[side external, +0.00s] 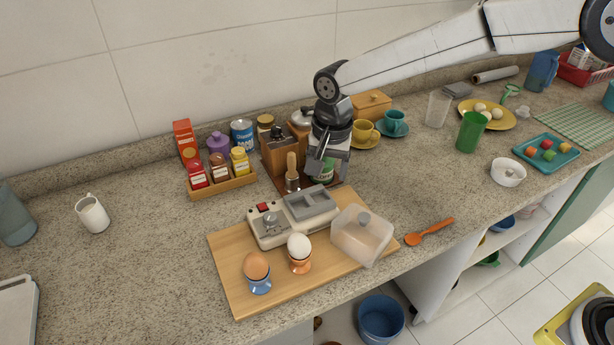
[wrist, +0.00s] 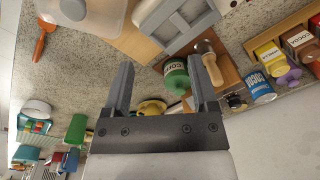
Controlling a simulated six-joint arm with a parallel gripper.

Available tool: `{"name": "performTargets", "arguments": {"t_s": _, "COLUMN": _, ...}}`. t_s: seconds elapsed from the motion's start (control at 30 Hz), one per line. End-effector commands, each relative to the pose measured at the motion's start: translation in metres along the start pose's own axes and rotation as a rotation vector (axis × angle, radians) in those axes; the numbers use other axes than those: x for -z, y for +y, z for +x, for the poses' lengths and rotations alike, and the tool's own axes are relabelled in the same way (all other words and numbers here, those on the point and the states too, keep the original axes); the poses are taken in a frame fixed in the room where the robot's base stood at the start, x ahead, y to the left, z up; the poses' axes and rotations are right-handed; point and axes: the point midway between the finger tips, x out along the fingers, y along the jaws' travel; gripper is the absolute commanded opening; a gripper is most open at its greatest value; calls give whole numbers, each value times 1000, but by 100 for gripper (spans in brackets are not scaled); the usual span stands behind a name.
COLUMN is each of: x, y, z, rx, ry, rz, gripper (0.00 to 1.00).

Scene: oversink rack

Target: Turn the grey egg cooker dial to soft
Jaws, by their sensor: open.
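The egg cooker (side external: 285,226) is a cream box with a grey tray on top, standing on a wooden board (side external: 232,270). Its grey dial (side external: 270,221) is on the left part of the top, near a red switch (side external: 264,207). The dial's markings are too small to read. My gripper (side external: 321,168) is open and empty, above and behind the cooker, by a green-labelled jar (side external: 323,173). In the wrist view, my gripper (wrist: 160,66) points past the green jar (wrist: 176,73); part of the cooker (wrist: 172,22) shows at the top, with no dial visible.
Two eggs in cups, a brown one (side external: 256,265) and a white one (side external: 299,245), stand before the cooker. A clear lid (side external: 362,237) lies to its right, near an orange spoon (side external: 430,231). A spice rack (side external: 222,183) and wooden grinder (side external: 282,155) stand behind.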

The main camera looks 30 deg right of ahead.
Motion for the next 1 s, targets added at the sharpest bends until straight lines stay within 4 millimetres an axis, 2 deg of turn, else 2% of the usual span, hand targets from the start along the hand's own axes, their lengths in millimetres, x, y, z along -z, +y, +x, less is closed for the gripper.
{"name": "performTargets", "arguments": {"t_s": 0.03, "x": -6, "y": -14, "z": 3, "rx": -7, "ry": -5, "rz": 23, "gripper": 75}}
{"name": "performTargets", "arguments": {"t_s": 0.2, "x": -26, "y": -55, "z": 7, "rx": -29, "ry": -18, "rz": 128, "gripper": 75}}
{"name": "performTargets", "arguments": {"t_s": 0.4, "x": -48, "y": -88, "z": 12, "rx": -52, "ry": -24, "rz": 229, "gripper": 75}}
{"name": "performTargets", "arguments": {"t_s": 0.6, "x": -59, "y": -100, "z": 13, "rx": -64, "ry": -26, "rz": 274, "gripper": 75}}
{"name": "performTargets", "arguments": {"t_s": 1.0, "x": -60, "y": -100, "z": 22, "rx": -65, "ry": -26, "rz": 278, "gripper": 75}}
